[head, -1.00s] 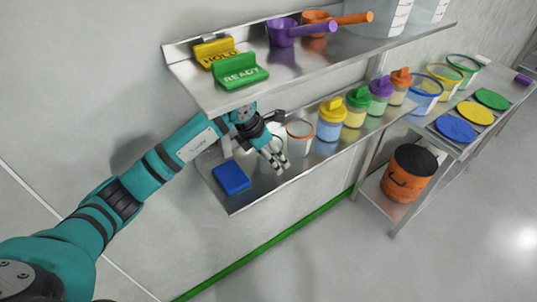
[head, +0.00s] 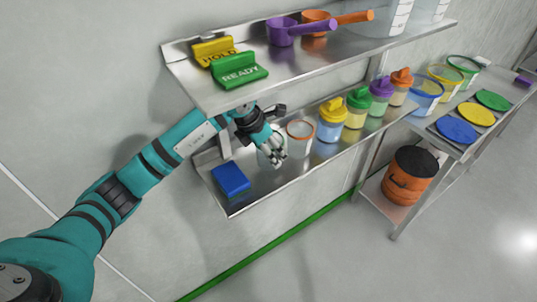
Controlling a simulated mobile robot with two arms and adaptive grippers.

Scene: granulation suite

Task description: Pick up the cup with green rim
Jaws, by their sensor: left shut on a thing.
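My left gripper (head: 273,156) is on the lower wall shelf (head: 257,193), under the upper shelf. It is shut on a clear cup (head: 264,159), which is mostly hidden behind the fingers. A similar clear cup with an orange rim (head: 300,138) stands just right of the gripper. My right gripper is not in view.
A blue block (head: 231,178) lies left of the gripper. Several lidded jars, such as the yellow-lidded one (head: 331,121), stand to the right. The upper shelf (head: 222,99) hangs close above. A side table with tubs and coloured lids (head: 456,130) is at right.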

